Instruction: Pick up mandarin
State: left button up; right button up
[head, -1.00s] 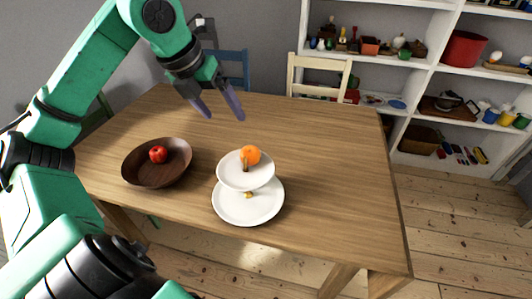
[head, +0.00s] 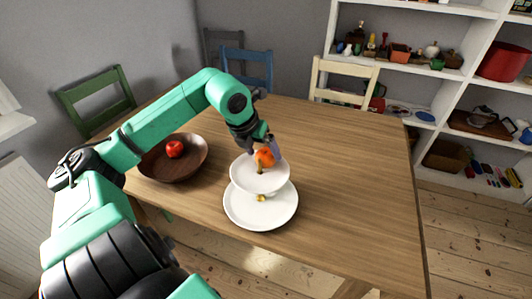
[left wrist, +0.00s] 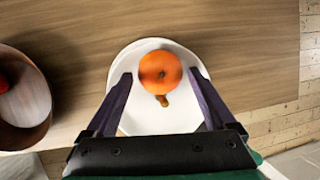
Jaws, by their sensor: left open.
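My right gripper is not in view.
The wider lower plate (head: 262,217) of the stand rests on the wooden table (head: 350,190). A brown bowl (head: 170,172) holding a red apple (head: 175,149) stands to the left. The table's right half is clear. Chairs and shelves stand behind.

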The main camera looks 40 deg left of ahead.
pick_arm(q)
jog(key=shift+x, duration=0.9)
jog(key=c, duration=1.2)
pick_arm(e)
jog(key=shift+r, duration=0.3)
pick_arm(q)
jog(key=shift+r, duration=0.15)
